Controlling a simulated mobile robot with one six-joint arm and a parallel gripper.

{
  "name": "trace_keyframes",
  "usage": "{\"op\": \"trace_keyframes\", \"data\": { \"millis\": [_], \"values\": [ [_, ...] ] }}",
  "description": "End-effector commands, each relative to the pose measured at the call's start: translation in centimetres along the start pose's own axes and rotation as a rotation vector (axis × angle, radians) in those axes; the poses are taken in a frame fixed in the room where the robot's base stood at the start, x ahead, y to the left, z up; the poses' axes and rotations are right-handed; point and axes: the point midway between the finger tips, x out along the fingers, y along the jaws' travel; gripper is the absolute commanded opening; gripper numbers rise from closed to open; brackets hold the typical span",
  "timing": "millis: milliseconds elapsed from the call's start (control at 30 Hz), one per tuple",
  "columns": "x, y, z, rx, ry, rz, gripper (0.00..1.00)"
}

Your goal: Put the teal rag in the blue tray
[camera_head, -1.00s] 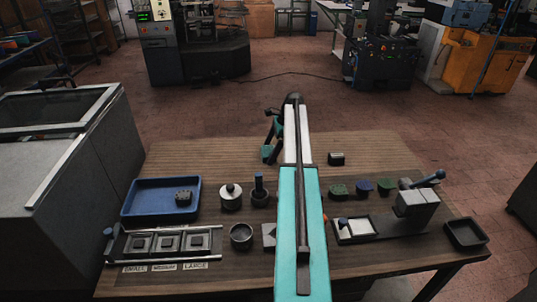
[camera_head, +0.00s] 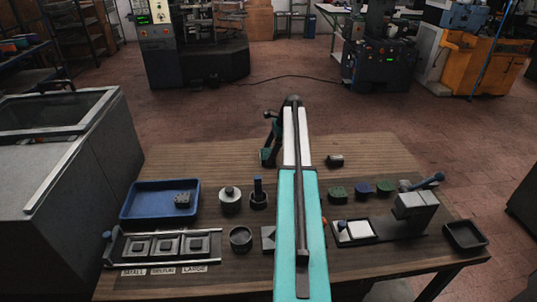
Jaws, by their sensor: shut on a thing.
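The blue tray (camera_head: 132,214) lies at the left of the wooden table, with a dark studded block (camera_head: 182,200) at its right side. My gripper (camera_head: 266,154) is beyond the far end of my arm, over the back middle of the table and right of the tray. It is small and dark in this view, and shut on a small dark teal bit, which I take to be the teal rag (camera_head: 265,158). The rag's full shape is hard to make out. My arm hides a strip of the table's middle.
Between tray and arm stand a round metal pot (camera_head: 230,198) and a dark pot with an upright handle (camera_head: 258,195). A rack with labelled plates (camera_head: 165,246) lies in front of the tray. Right of my arm are several coloured pads, a lever press (camera_head: 415,205) and a black tray (camera_head: 465,236).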

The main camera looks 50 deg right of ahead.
Motion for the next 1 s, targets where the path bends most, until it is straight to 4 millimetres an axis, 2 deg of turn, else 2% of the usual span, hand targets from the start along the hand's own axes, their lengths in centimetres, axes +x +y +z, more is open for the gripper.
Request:
{"op": "trace_keyframes", "data": {
  "millis": [467, 1000],
  "values": [
    [-3.2, 0.0, 1.2, 0.0, 0.0, -0.001, 0.52],
    [-3.7, 6.7, 1.0, 0.002, 0.0, -0.001, 0.52]
  ]
}}
